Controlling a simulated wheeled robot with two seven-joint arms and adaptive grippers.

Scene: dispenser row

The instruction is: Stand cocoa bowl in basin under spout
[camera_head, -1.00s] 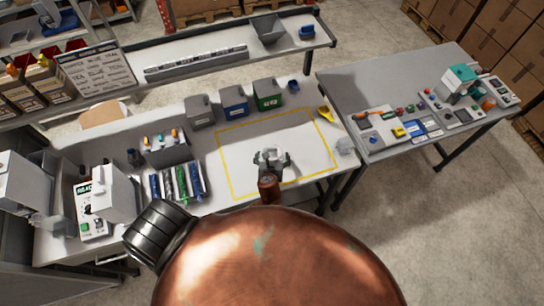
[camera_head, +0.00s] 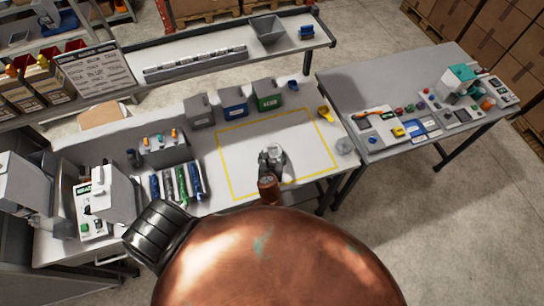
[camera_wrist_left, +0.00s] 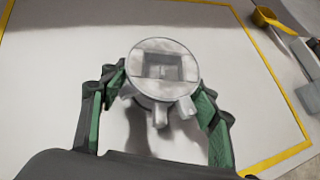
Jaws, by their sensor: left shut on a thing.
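My left gripper (camera_head: 271,158) is over the near part of the yellow-outlined area on the white bench. It is shut on a grey round piece (camera_wrist_left: 163,62) with a square recess in its top and short stubs at its near side. The green-lined fingers flank it in the left wrist view (camera_wrist_left: 155,105). I cannot tell whether this piece is the cocoa bowl. Two pale dispenser housings (camera_head: 28,182) (camera_head: 113,190) stand at the left end. Their spouts and any basin below cannot be made out. My right gripper is not in view.
Grey, blue (camera_head: 233,104) and green (camera_head: 268,96) bins stand behind the outlined area. Coloured tubes (camera_head: 182,182) lie between it and the dispensers. The outlined area is otherwise clear.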

